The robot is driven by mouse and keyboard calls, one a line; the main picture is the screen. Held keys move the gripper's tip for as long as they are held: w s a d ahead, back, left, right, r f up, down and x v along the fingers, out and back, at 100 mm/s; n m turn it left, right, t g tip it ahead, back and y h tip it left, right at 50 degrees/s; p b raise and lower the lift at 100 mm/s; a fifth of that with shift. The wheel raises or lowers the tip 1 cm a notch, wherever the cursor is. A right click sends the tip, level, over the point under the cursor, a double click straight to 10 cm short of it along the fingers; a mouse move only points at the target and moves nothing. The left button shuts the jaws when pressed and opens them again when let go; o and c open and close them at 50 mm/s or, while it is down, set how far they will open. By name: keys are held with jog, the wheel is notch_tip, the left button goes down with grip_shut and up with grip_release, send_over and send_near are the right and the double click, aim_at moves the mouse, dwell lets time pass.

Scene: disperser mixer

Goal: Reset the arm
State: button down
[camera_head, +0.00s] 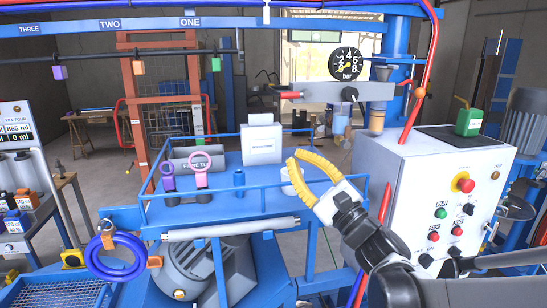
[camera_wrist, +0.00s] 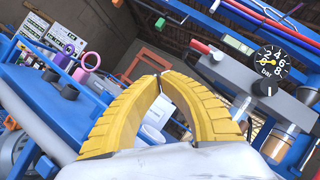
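My gripper (camera_head: 294,155) is raised in front of the blue platform (camera_head: 262,202), left of the white control cabinet (camera_head: 408,190). Its yellow ridged fingers arch inward. In the wrist view the fingertips (camera_wrist: 160,77) meet, with nothing held between them. My dark arm reaches in from the lower right of the head view. A white cup-like thing (camera_head: 287,188) stands on the platform behind the fingers and is partly hidden by them. The fingers also hide part of the background in the wrist view.
The cabinet carries a red emergency button (camera_head: 465,182) and a green canister (camera_head: 468,122). A pressure gauge (camera_head: 345,63) and grey bar (camera_head: 325,91) are above. Purple (camera_head: 168,178) and pink (camera_head: 201,170) ring-handled things stand on the platform. Blue rails edge it.

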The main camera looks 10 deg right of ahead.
jog(key=s+a+f+n+g+b, duration=0.3)
jog(key=a+f+n, duration=0.1)
jog(key=f, duration=0.3)
jog(key=s+a+f+n+g+b, duration=0.3)
jog(key=f+n+b, duration=0.1)
jog(key=f, duration=0.3)
jog(key=s+a+f+n+g+b, duration=0.2)
jog(key=a+f+n+g+b, duration=0.15)
jog(key=f, duration=0.35)
jog(key=s+d+f+n+g+h+b, duration=0.2)
jog(key=s+d+f+n+h+b, duration=0.2)
jog(key=f, duration=0.7)
jog(key=s+d+f+n+g+h+b, duration=0.2)
jog(key=s+d+f+n+h+b, duration=0.3)
jog(key=s+d+f, duration=0.2)
notch_tip(320, 180, down, 4)
jog(key=shift+s+d+r+n+h, duration=0.1)
jog(key=shift+s+d+n+h, duration=0.25)
jog(key=shift+s, duration=0.8)
